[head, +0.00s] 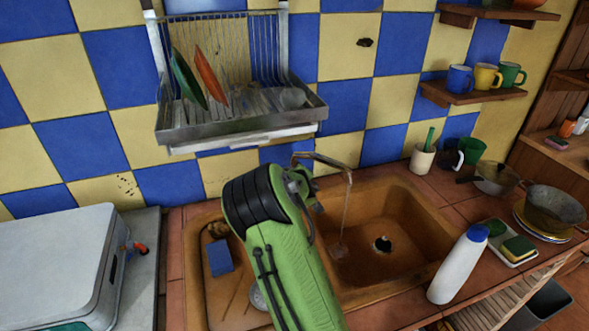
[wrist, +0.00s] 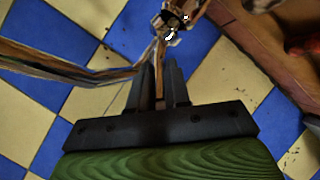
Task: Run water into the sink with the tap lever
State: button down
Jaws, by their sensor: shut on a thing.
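The tap spout (head: 326,161) arches over the brown sink (head: 400,215) from the tiled wall. A thin, clear stream of water (head: 343,220) falls from its end to the basin floor, left of the dark drain (head: 381,244). My green arm reaches up to the tap and hides most of its body. My gripper (wrist: 160,82) is shut on the thin metal tap lever (wrist: 159,88), which stands between its two dark fingers. In the wrist view the spout (wrist: 65,67) runs off to the left and the shiny tap body (wrist: 173,20) is just beyond the fingertips.
A dish rack (head: 240,125) with plates and glasses hangs above the tap. A white bottle (head: 457,268), a sponge tray (head: 512,256) and pans (head: 553,207) stand right of the sink. A blue sponge (head: 220,257) lies on the sink's left side. A grey-white box (head: 55,262) fills the left counter.

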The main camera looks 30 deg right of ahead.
jog(key=shift+w+d+r+g+p, duration=0.15)
jog(key=shift+r+g+p, duration=0.2)
jog(key=shift+p, duration=0.25)
jog(key=shift+f, duration=0.1)
jog(key=c, duration=1.1)
grip_release()
jog(key=v, duration=1.5)
jog(key=shift+s+r, duration=0.3)
